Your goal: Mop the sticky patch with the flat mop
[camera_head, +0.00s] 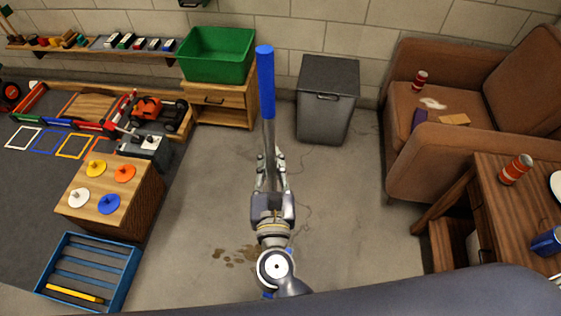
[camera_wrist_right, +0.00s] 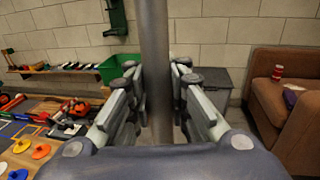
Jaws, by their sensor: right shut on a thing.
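The flat mop's handle stands about upright in the head view, with a blue grip (camera_head: 265,80) on top and a grey shaft (camera_head: 269,140) below. My right gripper (camera_head: 271,165) is shut on the shaft. In the right wrist view the shaft (camera_wrist_right: 155,60) passes between the fingers. The mop head is not visible; my arm covers the area below. The brown sticky patch (camera_head: 240,254) lies as several blotches on the concrete floor, just left of my right wrist, partly hidden by it. My left gripper is not in view.
A wooden stool (camera_head: 130,205) with coloured discs and a blue slatted crate (camera_head: 128,268) stand left. A lidded grey bin (camera_head: 327,100) and a cabinet (camera_head: 238,112) with a green tub (camera_head: 215,55) are behind. An armchair (camera_head: 430,160) and wooden desk (camera_head: 500,215) stand right. Mid-floor is clear.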

